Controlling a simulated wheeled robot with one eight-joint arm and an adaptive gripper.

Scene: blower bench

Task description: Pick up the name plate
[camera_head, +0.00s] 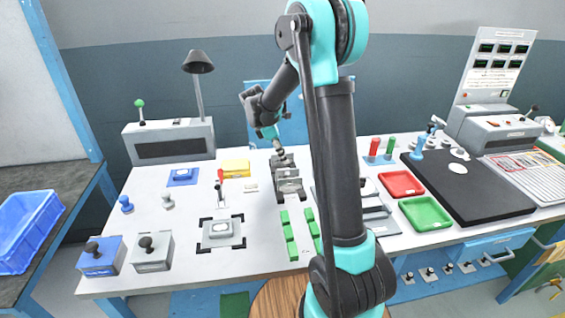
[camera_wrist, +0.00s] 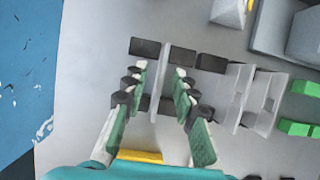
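A thin pale grey plate (camera_wrist: 162,82), which looks like the name plate, stands on edge in a dark slotted holder (camera_wrist: 145,47). No lettering on it can be read. My gripper (camera_wrist: 160,95) is open, with one green-padded finger on each side of this plate and a gap visible on both sides. In the head view my gripper (camera_head: 277,146) reaches down at the back middle of the bench, over the row of grey holders (camera_head: 289,187). The plate is hard to make out there.
More upright grey plates (camera_wrist: 237,95) stand close to the right of my fingers in the wrist view. Green blocks (camera_head: 287,225) lie in front of the holders. A yellow box (camera_head: 235,168) is to their left. Red (camera_head: 401,184) and green (camera_head: 425,214) trays lie to the right.

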